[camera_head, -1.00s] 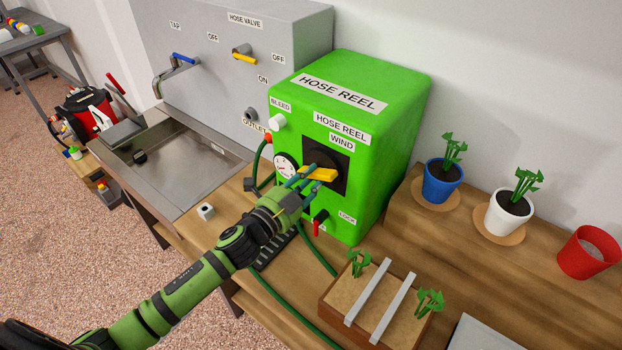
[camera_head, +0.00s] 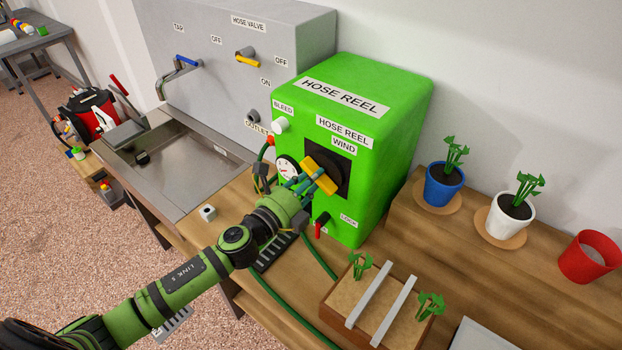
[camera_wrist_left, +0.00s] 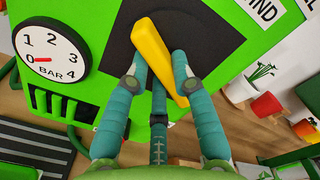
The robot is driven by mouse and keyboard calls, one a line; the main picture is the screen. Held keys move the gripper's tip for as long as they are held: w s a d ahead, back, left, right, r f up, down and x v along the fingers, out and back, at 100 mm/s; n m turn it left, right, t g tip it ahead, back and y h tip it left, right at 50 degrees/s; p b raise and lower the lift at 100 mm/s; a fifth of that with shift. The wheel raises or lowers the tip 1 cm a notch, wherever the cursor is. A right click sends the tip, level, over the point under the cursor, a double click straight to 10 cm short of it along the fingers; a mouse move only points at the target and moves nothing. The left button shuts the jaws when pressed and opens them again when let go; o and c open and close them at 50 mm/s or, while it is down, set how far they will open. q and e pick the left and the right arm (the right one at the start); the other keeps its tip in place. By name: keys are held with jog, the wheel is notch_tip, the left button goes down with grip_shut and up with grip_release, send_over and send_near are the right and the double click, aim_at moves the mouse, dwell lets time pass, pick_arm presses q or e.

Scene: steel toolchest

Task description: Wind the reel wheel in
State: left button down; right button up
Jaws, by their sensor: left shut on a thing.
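The green hose reel box (camera_head: 385,120) stands on the wooden bench. On its front, the yellow reel wheel handle (camera_head: 308,163) sits over a dark square plate under the WIND label. The handle slants from upper left to lower right. My left gripper (camera_head: 314,183) reaches it from the front and is shut on it. In the left wrist view the yellow bar (camera_wrist_left: 152,48) runs between the teal fingers (camera_wrist_left: 158,68), with its top end clear of them. The fingers hide part of the bar's edges. My right gripper is not in view.
A gauge (camera_wrist_left: 45,53) left of the handle points near 0. A red lock lever (camera_head: 321,226) and white bleed knob (camera_head: 280,125) are close by. A planter box (camera_head: 335,300) and potted plants stand right; a sink (camera_head: 190,160) is left.

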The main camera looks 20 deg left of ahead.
pick_arm(q)
jog(key=m, duration=0.4)
jog(key=m+p, duration=0.1)
jog(key=m, duration=0.2)
jog(key=m+p, duration=0.1)
jog(key=m, duration=0.3)
jog(key=shift+d+r+m, duration=0.1)
jog(key=shift+r+m, duration=0.2)
jog(key=shift+r, duration=0.1)
dwell(0.3)
jog(key=c, duration=1)
grip_release()
jog(key=shift+c, duration=0.2)
jog(key=v, duration=1.2)
